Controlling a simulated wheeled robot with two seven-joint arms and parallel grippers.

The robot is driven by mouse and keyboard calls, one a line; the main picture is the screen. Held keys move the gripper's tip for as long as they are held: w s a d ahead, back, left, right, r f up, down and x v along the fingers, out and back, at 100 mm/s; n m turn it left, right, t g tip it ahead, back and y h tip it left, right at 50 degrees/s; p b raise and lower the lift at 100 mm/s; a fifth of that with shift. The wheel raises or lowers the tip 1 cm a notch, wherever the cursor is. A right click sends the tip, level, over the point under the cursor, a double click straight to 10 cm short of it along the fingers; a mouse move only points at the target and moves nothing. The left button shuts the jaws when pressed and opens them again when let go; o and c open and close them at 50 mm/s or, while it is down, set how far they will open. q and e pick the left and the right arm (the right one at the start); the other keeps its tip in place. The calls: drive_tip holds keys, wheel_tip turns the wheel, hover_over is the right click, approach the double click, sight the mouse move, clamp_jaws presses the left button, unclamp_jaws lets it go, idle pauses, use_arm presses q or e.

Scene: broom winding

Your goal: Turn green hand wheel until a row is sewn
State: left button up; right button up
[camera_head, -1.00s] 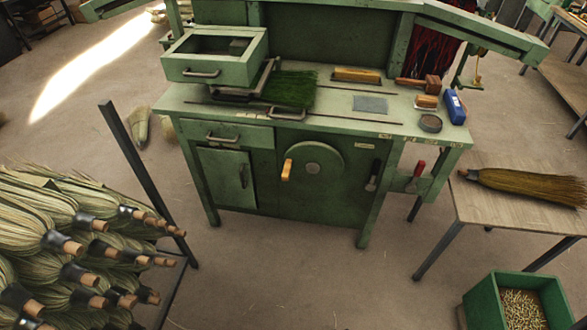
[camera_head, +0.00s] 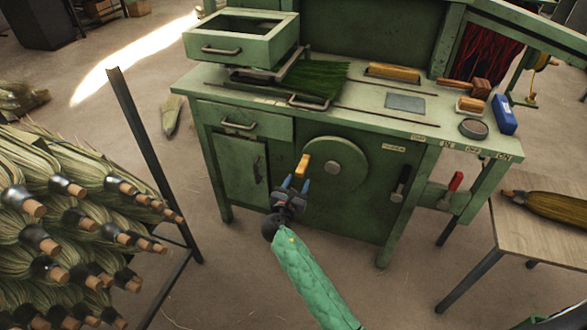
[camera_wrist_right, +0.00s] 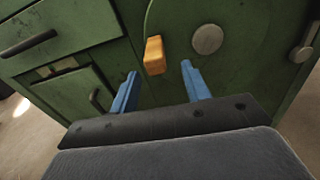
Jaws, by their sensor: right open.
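The green hand wheel (camera_head: 345,172) is a round disc on the front of the green sewing bench, with a grey hub. Its yellow-orange handle (camera_head: 302,166) sticks out at the left of the disc. My right gripper (camera_head: 295,183) is just below the handle, open and empty, with blue fingers. In the right wrist view the handle (camera_wrist_right: 154,55) stands beyond the fingertips, roughly between them and nearer the left finger, apart from both. The hub (camera_wrist_right: 207,39) is to its right. Green bristles (camera_head: 312,79) lie on the bench top. My left gripper is out of view.
A rack of brooms (camera_head: 60,220) with a dark upright post (camera_head: 145,150) stands at the left. Black and red levers (camera_head: 452,188) are right of the wheel. A wooden table (camera_head: 535,235) with a broom is at the right. Floor before the bench is open.

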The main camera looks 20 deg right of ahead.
sight(302, 165)
drive_tip(key=shift+w+a+r, duration=0.1)
drive_tip(key=shift+w+r, duration=0.2)
drive_tip(key=shift+r, duration=0.3)
drive_tip(key=p+x, duration=0.1)
drive_tip(key=x, duration=0.6)
drive_tip(key=shift+r, duration=0.2)
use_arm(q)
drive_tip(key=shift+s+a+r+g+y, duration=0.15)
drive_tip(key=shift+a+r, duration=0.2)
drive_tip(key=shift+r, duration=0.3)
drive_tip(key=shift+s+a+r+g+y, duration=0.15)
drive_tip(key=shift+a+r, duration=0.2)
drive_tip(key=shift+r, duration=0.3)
use_arm(e)
drive_tip(key=shift+w+d, duration=0.3)
drive_tip(key=shift+w, duration=0.2)
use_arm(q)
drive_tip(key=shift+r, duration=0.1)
use_arm(e)
drive_tip(key=shift+n, duration=0.3)
clamp_jaws()
